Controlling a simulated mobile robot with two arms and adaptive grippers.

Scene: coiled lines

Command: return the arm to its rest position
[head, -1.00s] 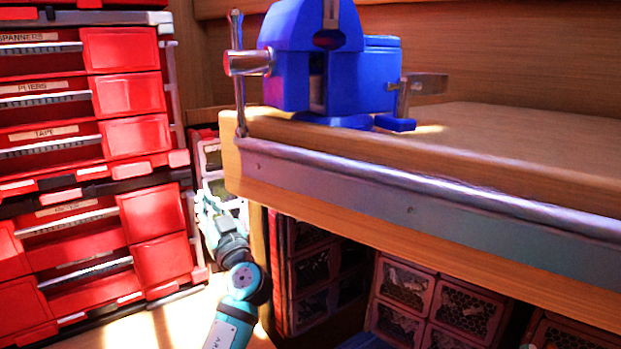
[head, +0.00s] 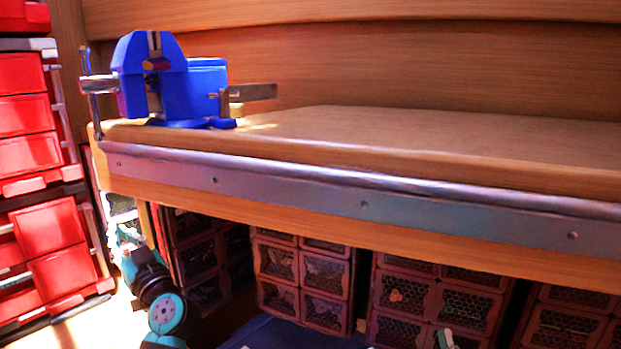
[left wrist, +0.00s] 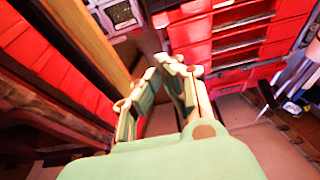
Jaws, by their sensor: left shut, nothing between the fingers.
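My left gripper (head: 126,238) is low at the left in the head view, below the left end of the workbench and beside its leg. In the left wrist view its pale green fingers (left wrist: 170,68) come together at the tips, shut with nothing between them.
The wooden workbench (head: 420,140) has a metal front strip and carries a blue vise (head: 190,90) at its left end. Red drawers (head: 50,215) stand at the left. Mesh-fronted bins (head: 300,270) fill the space under the bench. The benchtop right of the vise is clear.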

